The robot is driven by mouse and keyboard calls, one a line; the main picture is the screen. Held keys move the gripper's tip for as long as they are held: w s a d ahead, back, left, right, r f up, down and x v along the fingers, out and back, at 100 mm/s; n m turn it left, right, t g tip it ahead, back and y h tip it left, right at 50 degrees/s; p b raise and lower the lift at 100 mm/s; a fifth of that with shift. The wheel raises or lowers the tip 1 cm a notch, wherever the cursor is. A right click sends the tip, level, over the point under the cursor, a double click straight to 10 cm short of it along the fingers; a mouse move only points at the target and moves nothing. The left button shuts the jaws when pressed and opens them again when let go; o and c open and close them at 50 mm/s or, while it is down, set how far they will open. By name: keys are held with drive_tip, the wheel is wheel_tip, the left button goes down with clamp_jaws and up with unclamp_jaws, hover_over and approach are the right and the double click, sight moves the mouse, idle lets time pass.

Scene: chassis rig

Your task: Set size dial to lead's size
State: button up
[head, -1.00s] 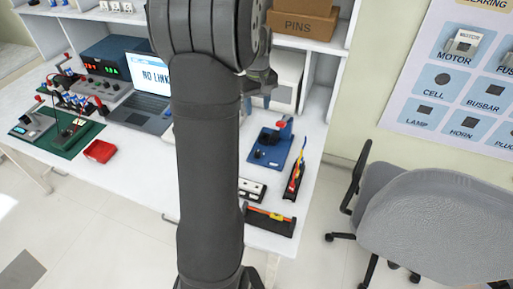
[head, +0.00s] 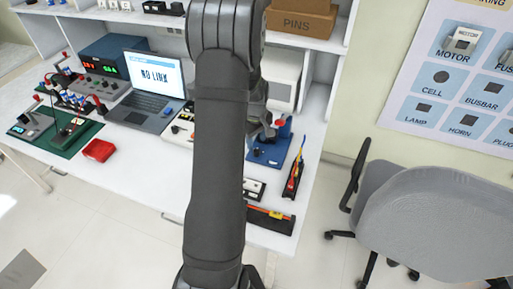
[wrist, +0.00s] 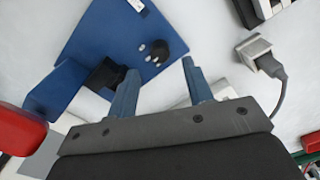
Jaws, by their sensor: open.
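A blue crimp-like fixture (head: 269,152) stands on the bench right of my arm in the head view. In the wrist view its blue plate (wrist: 105,32) carries a black round dial (wrist: 168,50) with small white dots beside it. Which dot the dial is set to is too small to tell. My gripper (wrist: 160,67) is open and empty, its two blue fingertips just below the dial in the picture, apart from it. A red handle (wrist: 20,130) shows at the left edge. A lead with red and yellow parts (head: 270,214) lies in a black holder at the front.
A second black holder (head: 293,182) with coloured parts stands to the right. A grey cable with a plug (wrist: 268,62) lies right of the fixture.

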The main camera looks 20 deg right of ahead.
sight(256, 150)
drive_tip(key=shift+f, duration=2.3)
drive_tip(key=c, duration=1)
